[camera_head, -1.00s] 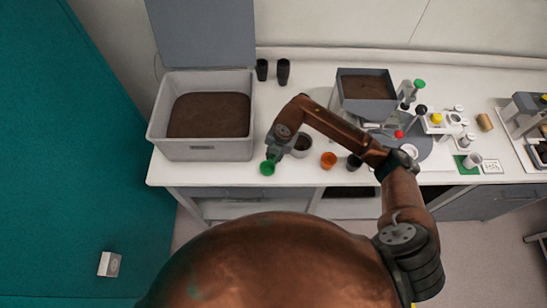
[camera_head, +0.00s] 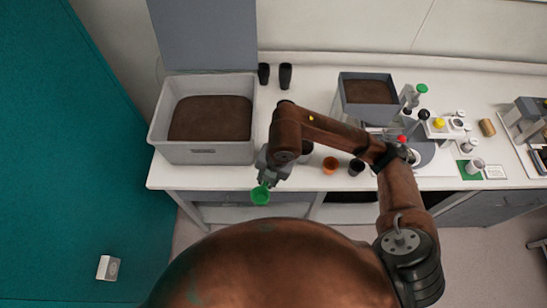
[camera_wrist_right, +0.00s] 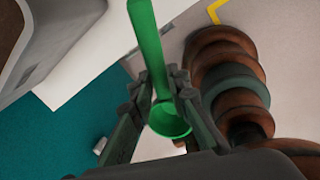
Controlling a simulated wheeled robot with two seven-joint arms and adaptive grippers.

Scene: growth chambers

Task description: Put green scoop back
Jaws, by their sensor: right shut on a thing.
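The green scoop (camera_head: 261,195) is in my right gripper (camera_head: 268,178), just off the front edge of the table in the head view. In the right wrist view the scoop (camera_wrist_right: 167,121) shows its round bowl between the fingers, and its handle runs up past the fingertips. My right gripper (camera_wrist_right: 160,88) is shut on the scoop there. My left gripper is not in view.
A grey bin of soil (camera_head: 164,139) with a raised lid stands at the left of the white table (camera_head: 300,68). A smaller grey soil box (camera_head: 351,104) stands at the back. An orange pot (camera_head: 330,165) and a black pot (camera_head: 356,167) are near the front edge. Instruments crowd the right.

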